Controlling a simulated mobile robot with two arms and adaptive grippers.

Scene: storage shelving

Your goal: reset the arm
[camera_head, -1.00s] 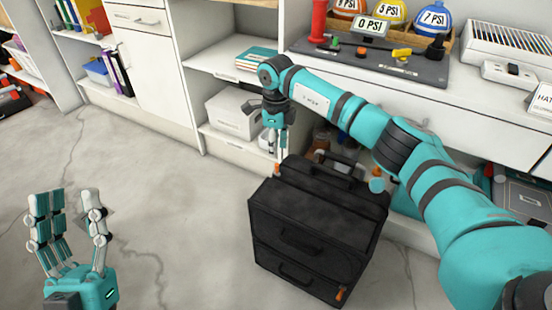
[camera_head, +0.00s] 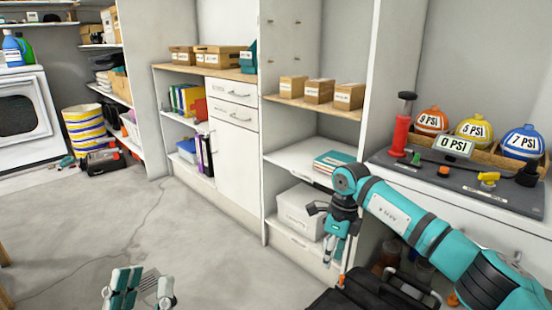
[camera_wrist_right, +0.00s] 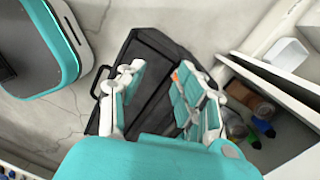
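My right arm reaches in from the right in the head view. Its gripper (camera_head: 336,258) points down beside the lower shelf, above the back edge of a black case (camera_head: 375,292). In the right wrist view the right gripper (camera_wrist_right: 158,80) has its fingers spread, with the black case (camera_wrist_right: 150,50) on the floor beyond them and nothing held. My left gripper (camera_head: 143,280) is at the bottom left of the head view, fingers apart and empty over the floor. The lower parts of the left gripper and of the case are cut off in the head view.
A white shelf unit (camera_head: 234,165) with a white box (camera_head: 300,210) stands behind the right gripper. The floor (camera_head: 150,230) at left is open.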

